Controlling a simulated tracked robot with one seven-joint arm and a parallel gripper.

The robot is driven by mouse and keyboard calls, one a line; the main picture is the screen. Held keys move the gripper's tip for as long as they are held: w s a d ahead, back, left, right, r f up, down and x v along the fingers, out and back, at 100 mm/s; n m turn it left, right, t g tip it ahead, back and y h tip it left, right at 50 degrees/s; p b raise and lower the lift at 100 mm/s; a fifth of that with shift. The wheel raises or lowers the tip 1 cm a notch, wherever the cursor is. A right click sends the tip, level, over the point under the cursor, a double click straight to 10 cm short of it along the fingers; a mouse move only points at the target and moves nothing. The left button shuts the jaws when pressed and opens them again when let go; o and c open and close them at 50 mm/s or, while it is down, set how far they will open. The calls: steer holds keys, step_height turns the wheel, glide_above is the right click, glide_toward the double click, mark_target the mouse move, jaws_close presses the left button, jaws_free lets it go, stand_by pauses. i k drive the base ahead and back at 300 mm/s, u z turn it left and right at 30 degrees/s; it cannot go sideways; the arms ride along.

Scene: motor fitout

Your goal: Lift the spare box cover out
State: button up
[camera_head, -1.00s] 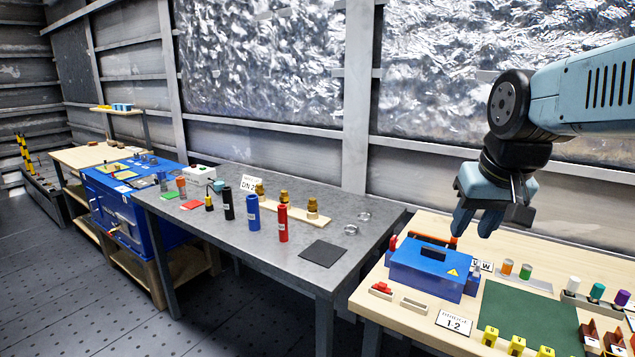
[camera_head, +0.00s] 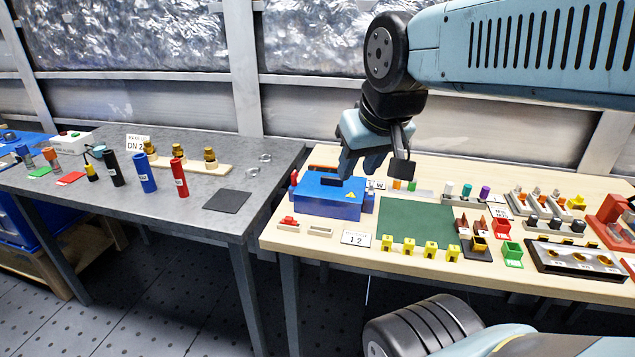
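A blue box (camera_head: 325,207) stands at the left end of the wooden bench. I cannot tell whether this top is the spare box cover; no other cover is clearly recognisable. My gripper (camera_head: 358,172) hangs above and slightly right of the box's top in the picture. The picture does not settle how high the fingers are above the box.
A green mat (camera_head: 415,222) lies right of the box, with several yellow blocks along its front edge. A number card (camera_head: 356,238) and small trays stand in front. Small coloured parts crowd the bench's right. The grey table (camera_head: 110,190) on the left carries coloured cylinders.

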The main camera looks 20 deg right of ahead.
mark_target(315, 185)
steer(key=z, duration=0.7)
steer(key=k, duration=0.85)
steer(key=u, duration=0.75)
steer(key=i, duration=1)
steer(key=z, duration=0.05)
